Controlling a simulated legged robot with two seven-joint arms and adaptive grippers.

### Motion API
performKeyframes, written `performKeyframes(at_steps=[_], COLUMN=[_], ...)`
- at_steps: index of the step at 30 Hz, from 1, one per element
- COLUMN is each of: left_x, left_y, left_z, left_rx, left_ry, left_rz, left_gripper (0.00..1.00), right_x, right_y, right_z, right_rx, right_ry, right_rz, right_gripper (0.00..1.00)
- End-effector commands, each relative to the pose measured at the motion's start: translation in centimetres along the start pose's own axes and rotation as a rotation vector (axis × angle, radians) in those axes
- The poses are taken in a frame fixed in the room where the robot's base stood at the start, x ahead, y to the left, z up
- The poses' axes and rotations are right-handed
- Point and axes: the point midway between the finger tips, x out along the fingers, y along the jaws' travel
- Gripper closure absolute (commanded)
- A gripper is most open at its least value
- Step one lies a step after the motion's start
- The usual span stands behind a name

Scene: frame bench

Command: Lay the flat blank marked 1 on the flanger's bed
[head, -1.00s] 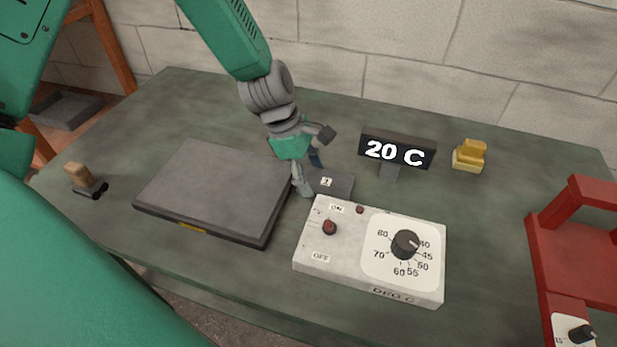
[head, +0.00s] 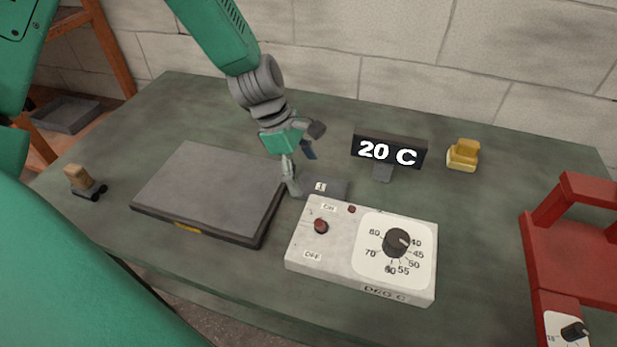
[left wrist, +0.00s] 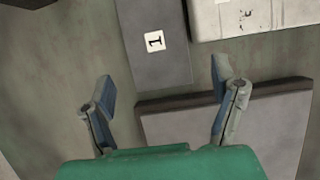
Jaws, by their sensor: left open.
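The flat blank marked 1 (head: 337,191) is a dark grey plate with a white label. It lies on the bench behind the white control box, and its near edge is partly hidden by the box. It also shows in the left wrist view (left wrist: 160,68), ahead of the fingers. My left gripper (head: 302,172) is open and empty, just left of the blank and above the bench. Its spread fingers show in the left wrist view (left wrist: 165,84). The red machine (head: 578,255) at the right edge, seemingly the flanger, is partly cut off. My right gripper is not in view.
A dark slab (head: 212,190) lies left of the white control box (head: 335,259). A 20 C display (head: 389,151) and a yellow block (head: 463,155) stand behind. A wooden-handled tool (head: 84,182) is far left. The bench between the box and red machine is clear.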

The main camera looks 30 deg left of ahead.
Motion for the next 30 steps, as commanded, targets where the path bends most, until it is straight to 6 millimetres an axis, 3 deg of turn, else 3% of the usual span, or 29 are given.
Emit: performKeyframes(at_steps=[3,9,18,23,30], left_x=[-3.0,-6.9,-9.2,-9.4,-9.6], left_y=[0.1,0.1,0.0,0.2,0.4], left_z=[0.0,0.0,0.3,1.0,2.2], left_rx=[0.000,0.000,0.072,0.443,1.280], left_ry=[-0.001,0.000,0.013,0.058,0.129], left_rz=[0.006,0.004,-0.002,-0.022,-0.123], left_gripper=[0.20,0.20,0.16,0.16,0.16], right_x=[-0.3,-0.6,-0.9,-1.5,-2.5], right_y=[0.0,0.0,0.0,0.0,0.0], right_z=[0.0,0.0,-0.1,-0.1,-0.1], right_rx=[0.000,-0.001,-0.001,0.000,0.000], right_ry=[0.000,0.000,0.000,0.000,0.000], right_rz=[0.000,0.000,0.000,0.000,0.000], right_gripper=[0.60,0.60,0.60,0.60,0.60])
